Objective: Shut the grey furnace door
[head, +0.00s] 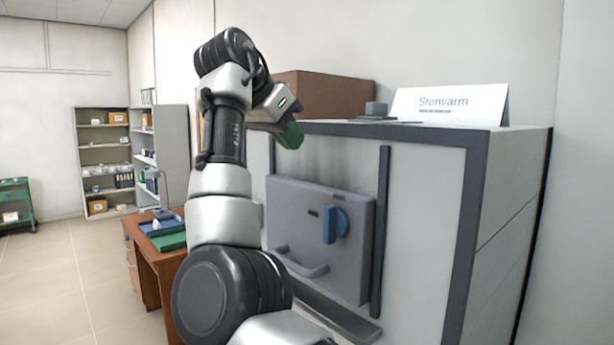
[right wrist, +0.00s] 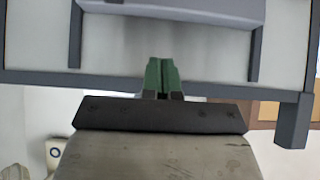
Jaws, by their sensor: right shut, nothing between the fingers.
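The grey furnace door (head: 290,215) is a thick panel with a blue knob (head: 336,224) and a curved handle (head: 302,264). It sits low on the furnace front, beside a dark vertical rail (head: 381,225); I cannot tell whether it is fully closed. In the right wrist view, the door's edge (right wrist: 180,10) shows at the top, between two rails. My right gripper (head: 291,135) is at the furnace's upper front edge, above the door and apart from it. Its green fingers (right wrist: 163,78) are together and empty. My left gripper is not in view.
The furnace body (head: 425,220) carries a white sign (head: 450,105) and a small dark block (head: 376,109) on top. A brown box (head: 335,95) stands behind. A wooden desk (head: 150,253) is left of the furnace, with open floor beyond it.

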